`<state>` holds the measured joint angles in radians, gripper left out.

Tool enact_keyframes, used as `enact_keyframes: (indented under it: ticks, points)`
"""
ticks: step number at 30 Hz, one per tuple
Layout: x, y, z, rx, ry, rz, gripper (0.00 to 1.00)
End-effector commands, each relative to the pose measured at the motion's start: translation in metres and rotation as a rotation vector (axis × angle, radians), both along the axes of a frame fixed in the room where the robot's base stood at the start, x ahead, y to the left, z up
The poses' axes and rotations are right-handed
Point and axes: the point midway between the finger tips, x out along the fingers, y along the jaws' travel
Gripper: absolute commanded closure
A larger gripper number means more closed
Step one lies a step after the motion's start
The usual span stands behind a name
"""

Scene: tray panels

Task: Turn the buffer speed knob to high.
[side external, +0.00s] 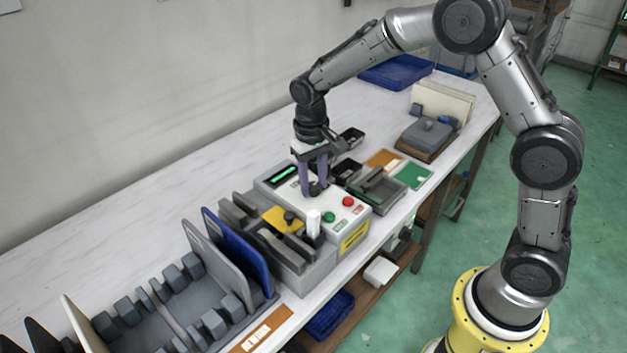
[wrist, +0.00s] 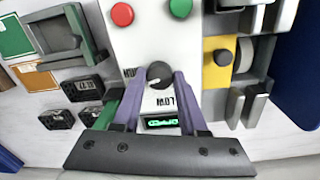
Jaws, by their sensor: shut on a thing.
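The buffer speed knob (wrist: 160,72) is a round dark knob on the white control box (side external: 290,194). My gripper (wrist: 160,82) has its two purple fingers on either side of the knob and is shut on it. In the side external view my gripper (side external: 316,188) points down onto the box top, and its fingers hide most of the knob. In the wrist view a label reading LOW (wrist: 160,98) lies just below the knob. Another label, partly covered by a finger, is left of it. A pale mark shows on the knob's lower part; its exact heading is hard to tell.
A yellow plate (side external: 277,218) with a black knob is beside the box. A blue panel (side external: 236,247) stands in a rack. Small black bins (wrist: 82,89) are close by.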

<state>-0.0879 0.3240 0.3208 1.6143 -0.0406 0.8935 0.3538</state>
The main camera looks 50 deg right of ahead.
Motion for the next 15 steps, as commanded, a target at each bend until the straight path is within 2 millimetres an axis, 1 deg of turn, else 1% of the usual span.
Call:
enact_keyframes:
  ticks: [6,15]
  points:
    - [0.0002,-0.0002,0.0007,0.000,-0.001,-0.137,1.00]
    - [0.0003,-0.0003,0.0007,0.000,-0.001,-0.232,1.00]
